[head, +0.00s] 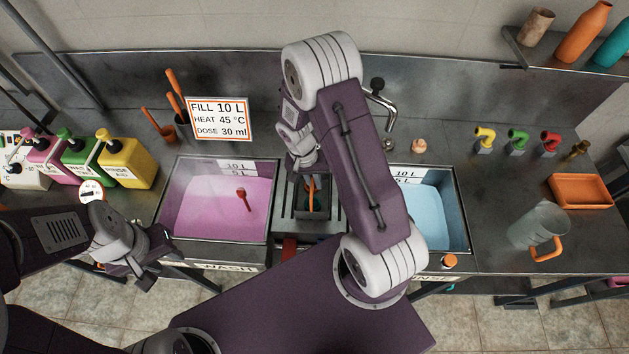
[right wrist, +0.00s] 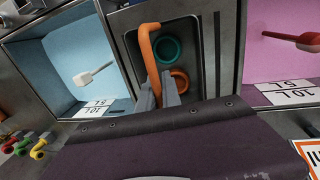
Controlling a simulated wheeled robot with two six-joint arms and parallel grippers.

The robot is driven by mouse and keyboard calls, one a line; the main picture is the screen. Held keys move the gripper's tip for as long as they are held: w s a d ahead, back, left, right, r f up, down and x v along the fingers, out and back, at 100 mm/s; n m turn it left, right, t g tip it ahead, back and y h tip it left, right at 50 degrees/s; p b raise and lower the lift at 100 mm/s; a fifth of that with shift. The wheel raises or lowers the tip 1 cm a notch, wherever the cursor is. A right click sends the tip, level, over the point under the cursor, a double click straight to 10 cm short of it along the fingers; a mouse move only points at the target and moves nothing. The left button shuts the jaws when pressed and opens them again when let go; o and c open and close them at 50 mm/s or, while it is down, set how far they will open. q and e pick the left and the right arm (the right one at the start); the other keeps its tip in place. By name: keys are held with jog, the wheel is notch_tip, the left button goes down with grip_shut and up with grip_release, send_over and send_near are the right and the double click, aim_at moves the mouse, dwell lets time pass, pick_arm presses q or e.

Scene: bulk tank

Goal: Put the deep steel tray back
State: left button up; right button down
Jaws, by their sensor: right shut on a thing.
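The deep steel tray (head: 326,207) is a dark box at the ribbed steel strip between the two sinks, partly hidden by my right arm. In the right wrist view the tray (right wrist: 208,45) has an orange handle (right wrist: 146,60), with a teal ring (right wrist: 166,48) and an orange ring (right wrist: 180,80) inside. My right gripper (right wrist: 170,92) is shut on this handle. In the head view the handle (head: 311,189) shows just below my right wrist. I cannot tell whether the tray rests on the strip or hangs just above it. My left gripper (head: 160,262) is open and empty at the counter's front edge.
The pink-filled wash sink (head: 218,242) is left of the strip; the blue-filled rinse sink (head: 459,215) is right. Coloured bottles (head: 125,165) stand at left. A tap (head: 380,95), coloured valves (head: 517,142), an orange tray (head: 583,204) and a clear jug (head: 535,225) are at right.

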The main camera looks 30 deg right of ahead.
jog(key=shift+w+f, duration=0.1)
jog(key=shift+f, duration=0.25)
jog(key=c, duration=1.5)
grip_release()
jog(key=shift+c, duration=0.2)
